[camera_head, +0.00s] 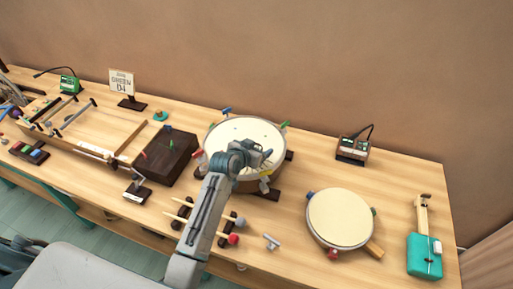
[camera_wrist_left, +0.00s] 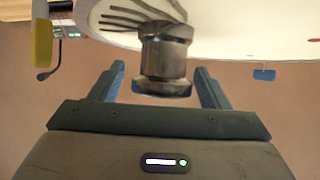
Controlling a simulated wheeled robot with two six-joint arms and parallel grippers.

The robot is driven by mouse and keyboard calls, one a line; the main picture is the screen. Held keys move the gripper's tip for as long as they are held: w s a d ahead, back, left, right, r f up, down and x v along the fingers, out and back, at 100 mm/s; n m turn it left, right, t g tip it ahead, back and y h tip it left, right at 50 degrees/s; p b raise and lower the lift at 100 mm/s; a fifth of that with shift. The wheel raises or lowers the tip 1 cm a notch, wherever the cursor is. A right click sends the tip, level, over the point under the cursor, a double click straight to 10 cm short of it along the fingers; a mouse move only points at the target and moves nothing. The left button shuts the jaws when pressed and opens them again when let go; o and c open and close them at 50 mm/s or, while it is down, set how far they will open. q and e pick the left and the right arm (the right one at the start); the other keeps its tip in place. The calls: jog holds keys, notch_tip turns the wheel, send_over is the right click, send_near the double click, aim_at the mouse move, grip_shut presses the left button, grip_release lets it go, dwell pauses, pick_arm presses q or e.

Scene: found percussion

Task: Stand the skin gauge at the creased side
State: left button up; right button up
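A round drum with a pale skin (camera_head: 243,128) stands at the middle of the bench. Its skin also shows along the top of the left wrist view (camera_wrist_left: 235,20). Dark creases (camera_wrist_left: 122,17) mark the skin there. A metal, spool-shaped gauge (camera_wrist_left: 165,52) is at the skin beside the creases, overlapping them in the picture. My left gripper (camera_head: 262,156) is over the near right part of the drum. In the wrist view its blue fingers (camera_wrist_left: 160,78) are apart on both sides of the gauge, with gaps visible. In the head view my gripper hides the gauge. My right gripper is not in view.
Coloured clips (camera_head: 285,125) stick up around the drum rim. Mallets (camera_head: 185,207) and a small metal key (camera_head: 271,241) lie in front. A tambourine-like drum (camera_head: 340,218) and a green instrument (camera_head: 425,256) are at right. A dark wooden box (camera_head: 166,157) is at left.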

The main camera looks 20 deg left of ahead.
pick_arm(q)
jog(key=shift+s, duration=0.1)
jog(key=b+v, duration=0.2)
jog(key=v, duration=0.9)
jog(key=shift+s+r, duration=0.2)
jog(key=shift+s, duration=0.1)
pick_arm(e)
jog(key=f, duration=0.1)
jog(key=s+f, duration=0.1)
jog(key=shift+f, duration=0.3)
